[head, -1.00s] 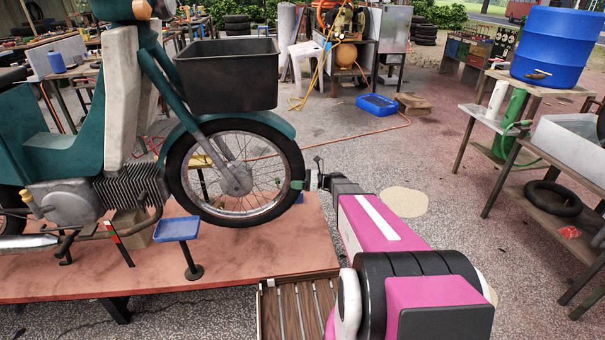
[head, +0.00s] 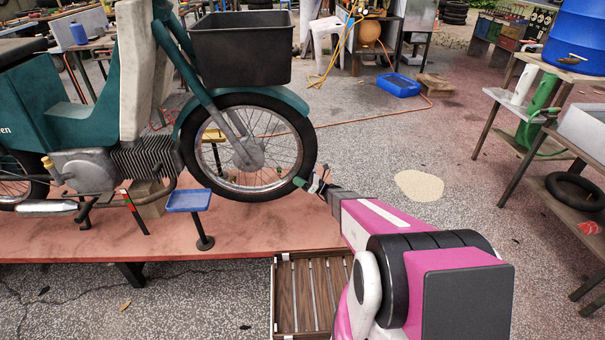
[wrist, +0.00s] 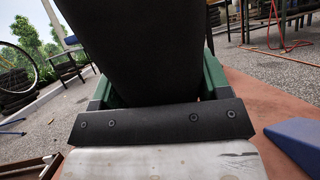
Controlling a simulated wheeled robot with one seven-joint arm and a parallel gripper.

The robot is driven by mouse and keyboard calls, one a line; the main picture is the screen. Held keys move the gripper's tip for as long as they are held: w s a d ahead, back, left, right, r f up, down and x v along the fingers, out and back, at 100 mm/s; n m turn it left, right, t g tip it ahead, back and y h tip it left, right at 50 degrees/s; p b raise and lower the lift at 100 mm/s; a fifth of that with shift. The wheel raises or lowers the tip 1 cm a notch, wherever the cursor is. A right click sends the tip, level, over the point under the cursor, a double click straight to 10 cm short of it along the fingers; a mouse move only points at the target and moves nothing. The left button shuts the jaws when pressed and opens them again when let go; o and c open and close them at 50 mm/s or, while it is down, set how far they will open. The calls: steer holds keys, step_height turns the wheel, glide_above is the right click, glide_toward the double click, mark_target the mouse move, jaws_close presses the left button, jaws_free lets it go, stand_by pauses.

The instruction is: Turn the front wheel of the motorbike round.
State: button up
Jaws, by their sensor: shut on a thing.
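The teal motorbike (head: 40,115) stands on a red platform on the left in the head view. Its front wheel (head: 309,140) has a black tyre, metal spokes and a grey hub, under a teal mudguard. My gripper (head: 308,184) is at the lower right of the wheel, on the front edge of the tyre. In the wrist view, the dark tyre (wrist: 135,45) stands between the green fingers of my gripper (wrist: 155,88), which are shut on it. The fingertips are partly hidden by the tyre and the gripper's front plate.
A black box (head: 235,55) sits above the front wheel. A small blue-topped stand (head: 188,200) is on the red platform (head: 90,240) left of the wheel. A slatted wooden crate (head: 283,300) lies beside my arm. Workbenches (head: 515,97) stand at right; the floor between is mostly clear.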

steer(key=shift+a+f+y, duration=0.3)
steer(key=shift+a+f, duration=0.15)
steer(key=shift+f, duration=0.25)
steer(key=o, duration=1.3)
steer(key=shift+c, duration=0.2)
steer(key=shift+d+f, duration=0.25)
steer(key=shift+d, duration=0.1)
steer(key=s+d+f, duration=0.1)
steer(key=s+d, duration=0.2)
steer(key=d, duration=1)
steer(key=shift+s+d, duration=0.15)
steer(key=shift+d, duration=0.1)
